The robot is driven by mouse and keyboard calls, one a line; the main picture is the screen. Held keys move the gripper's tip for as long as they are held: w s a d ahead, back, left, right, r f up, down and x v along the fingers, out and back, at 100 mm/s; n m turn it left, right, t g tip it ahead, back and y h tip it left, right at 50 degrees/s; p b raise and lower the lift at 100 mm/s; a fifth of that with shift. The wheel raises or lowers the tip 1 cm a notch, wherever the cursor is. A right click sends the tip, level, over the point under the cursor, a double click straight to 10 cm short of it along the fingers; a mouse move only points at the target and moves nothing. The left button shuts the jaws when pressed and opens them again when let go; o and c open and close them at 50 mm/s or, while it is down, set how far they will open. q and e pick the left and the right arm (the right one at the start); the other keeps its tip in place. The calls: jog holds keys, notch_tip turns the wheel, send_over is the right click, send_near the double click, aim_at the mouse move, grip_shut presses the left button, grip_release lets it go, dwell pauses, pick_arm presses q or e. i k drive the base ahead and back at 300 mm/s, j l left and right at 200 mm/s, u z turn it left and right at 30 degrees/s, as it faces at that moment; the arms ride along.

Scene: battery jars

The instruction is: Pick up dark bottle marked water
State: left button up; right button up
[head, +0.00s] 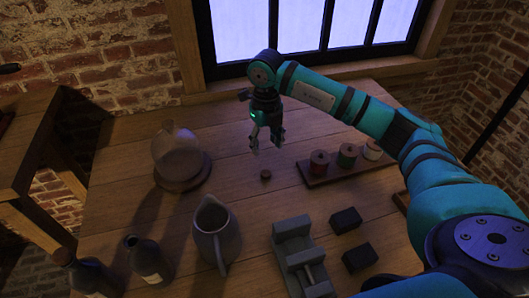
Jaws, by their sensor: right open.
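Two dark bottles stand at the lower left of the table in the head view. One bottle (152,264) has an open neck and a pale label on its front. The other bottle (93,279) has a brown top and a pale label, and is partly cut off by the bottom edge. I cannot read either label, so I cannot tell which is marked water. My right gripper (267,143) is open and empty, pointing down above the back middle of the table, well apart from both bottles. My left gripper is not in view.
A grey pitcher (212,243) stands right of the bottles. A glass dome (177,149) on a round base is behind them. A small brown piece (265,174) lies below my gripper. A grey vise-like device (298,262) and black blocks (346,220) stand front right.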

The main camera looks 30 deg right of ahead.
aim_at(144, 256)
jog(key=k, duration=2)
